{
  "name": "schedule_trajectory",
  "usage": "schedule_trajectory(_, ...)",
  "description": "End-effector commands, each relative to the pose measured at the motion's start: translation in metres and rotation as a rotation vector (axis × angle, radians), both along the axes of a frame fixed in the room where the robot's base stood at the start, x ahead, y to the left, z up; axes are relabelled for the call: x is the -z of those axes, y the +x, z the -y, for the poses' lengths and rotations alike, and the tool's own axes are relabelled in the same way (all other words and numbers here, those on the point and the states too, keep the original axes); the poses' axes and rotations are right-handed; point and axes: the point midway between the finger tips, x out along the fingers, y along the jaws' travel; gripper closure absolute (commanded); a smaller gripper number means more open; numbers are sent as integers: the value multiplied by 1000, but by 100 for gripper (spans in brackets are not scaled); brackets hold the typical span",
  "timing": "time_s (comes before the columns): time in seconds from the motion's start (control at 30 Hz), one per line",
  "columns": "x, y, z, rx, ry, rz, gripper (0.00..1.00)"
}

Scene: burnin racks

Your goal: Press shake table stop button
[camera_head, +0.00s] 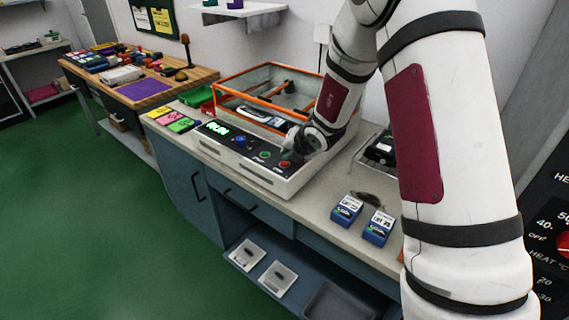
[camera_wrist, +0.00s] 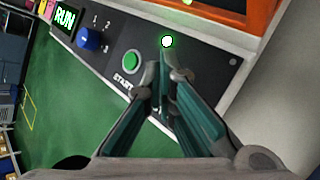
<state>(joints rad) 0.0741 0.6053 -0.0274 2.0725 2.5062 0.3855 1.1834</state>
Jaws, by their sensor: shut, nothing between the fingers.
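The shake table's control panel (camera_head: 240,150) has a lit RUN display (camera_head: 217,128), a blue knob (camera_head: 240,141), a green button (camera_head: 264,154) and a red button (camera_head: 284,163). In the wrist view, the green button (camera_wrist: 132,62) is labelled START and a small lamp (camera_wrist: 167,41) glows green. My gripper (camera_wrist: 164,62) is shut and empty, its fingertips over the panel to the right of the green button. The red button does not show in the wrist view; my fingers cover that part of the panel. I cannot tell whether the fingertips touch the panel.
An orange-framed clear enclosure (camera_head: 262,90) stands behind the panel. Coloured cards (camera_head: 172,119) lie to the left on the bench. Two blue boxes (camera_head: 346,209) stand to the right. A bare strip of bench runs in front of the boxes. The green floor (camera_head: 100,220) is open.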

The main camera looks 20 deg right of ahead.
Motion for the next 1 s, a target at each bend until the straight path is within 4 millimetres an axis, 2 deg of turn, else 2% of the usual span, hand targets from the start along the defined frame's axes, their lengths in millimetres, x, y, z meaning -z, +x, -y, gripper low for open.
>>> schedule_trajectory(0.57, 0, 0, 0, 0, 0, 0, 100)
schedule_trajectory(1.0, 9, 0, 0, 0, 0, 0, 100)
